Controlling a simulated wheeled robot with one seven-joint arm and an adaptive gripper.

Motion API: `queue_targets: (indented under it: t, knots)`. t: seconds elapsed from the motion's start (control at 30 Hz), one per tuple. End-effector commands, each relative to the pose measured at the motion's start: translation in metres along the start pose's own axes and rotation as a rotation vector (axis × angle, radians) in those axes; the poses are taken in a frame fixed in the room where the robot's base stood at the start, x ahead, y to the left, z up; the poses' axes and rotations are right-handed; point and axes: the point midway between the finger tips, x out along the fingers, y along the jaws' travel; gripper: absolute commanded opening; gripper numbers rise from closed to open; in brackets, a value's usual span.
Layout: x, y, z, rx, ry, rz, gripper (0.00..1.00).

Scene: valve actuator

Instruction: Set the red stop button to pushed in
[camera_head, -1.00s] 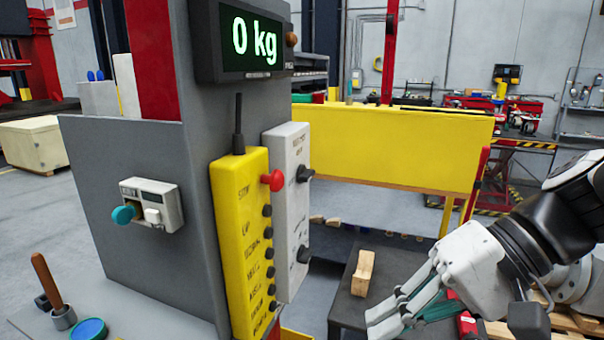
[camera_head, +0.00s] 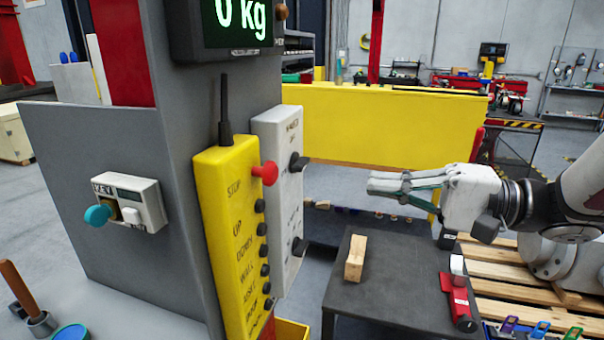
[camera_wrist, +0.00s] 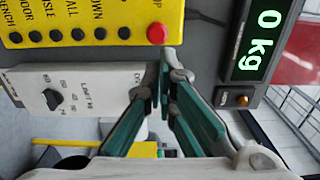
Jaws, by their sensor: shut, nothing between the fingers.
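The red stop button (camera_head: 266,173) is a round mushroom knob on a short stem. It sticks out from the upper right side of the yellow control box (camera_head: 226,230), level with the word STOP. My gripper (camera_head: 372,184) is shut and empty. It points left toward the button, with a clear gap between the fingertips and the knob. In the wrist view the button (camera_wrist: 157,33) shows at the top centre, just beyond the fingertips (camera_wrist: 165,62). Nothing covers it in either view.
A light grey box with black knobs (camera_head: 285,210) stands just behind the yellow one. Several black buttons (camera_head: 262,230) run below the stop button. A dark table (camera_head: 390,285) with a wooden block (camera_head: 355,258) lies below my gripper. A display reading 0 kg (camera_head: 240,20) hangs above.

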Motion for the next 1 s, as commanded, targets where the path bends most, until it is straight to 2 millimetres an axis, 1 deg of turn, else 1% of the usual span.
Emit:
queue_targets:
  t: [0.13,0.23,0.6,0.7,0.83,1.0]
  knots:
    - [0.01,0.0,0.001,0.001,-0.004,0.001,0.0]
    - [0.025,-0.001,0.002,0.002,-0.006,0.002,0.0]
    - [0.097,-0.001,0.003,0.003,-0.006,0.002,0.0]
    - [0.113,-0.001,0.003,0.002,-0.005,0.002,0.0]
    - [0.129,0.0,0.002,0.002,-0.003,0.002,0.0]
    - [0.139,0.0,0.001,0.002,-0.002,0.001,0.0]
